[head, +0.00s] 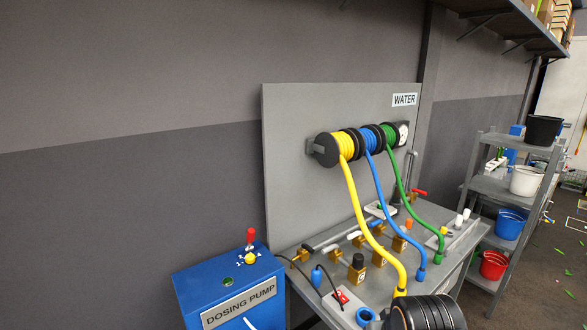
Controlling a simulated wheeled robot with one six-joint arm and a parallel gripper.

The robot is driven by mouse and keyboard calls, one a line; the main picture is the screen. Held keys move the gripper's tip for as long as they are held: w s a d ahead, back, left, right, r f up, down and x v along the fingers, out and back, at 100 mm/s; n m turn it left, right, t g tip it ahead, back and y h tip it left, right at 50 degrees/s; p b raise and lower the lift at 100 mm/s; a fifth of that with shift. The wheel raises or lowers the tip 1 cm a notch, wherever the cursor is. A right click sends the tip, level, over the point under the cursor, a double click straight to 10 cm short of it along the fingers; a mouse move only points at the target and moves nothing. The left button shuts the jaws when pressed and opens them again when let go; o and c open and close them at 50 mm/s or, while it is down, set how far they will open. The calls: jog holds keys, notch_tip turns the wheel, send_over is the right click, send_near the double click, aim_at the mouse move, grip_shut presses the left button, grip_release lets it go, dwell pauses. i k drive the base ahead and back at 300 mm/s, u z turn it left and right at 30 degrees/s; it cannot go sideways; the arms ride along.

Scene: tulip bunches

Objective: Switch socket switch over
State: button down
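A pale socket plate (349,309) lies on the grey bench near its front left, at the bottom of the head view. A small red rocker switch (340,297) sits on it, and a black cable runs to it from the left. The switch is too small for me to tell which side is pressed. A dark ribbed part stands at the bottom edge, right of the plate; it may be mine. My gripper's fingertips do not show.
The blue dosing pump box (229,287) with a red-topped lever (250,238) stands left of the bench. Yellow (362,215), blue (388,200) and green (411,198) hoses hang from reels to the bench. Brass valves crowd the bench. A shelf with buckets (494,264) stands right.

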aim_at(344, 299)
jog(key=u, duration=2.55)
jog(key=k, duration=1)
jog(key=z, duration=1.25)
jog(key=i, duration=1)
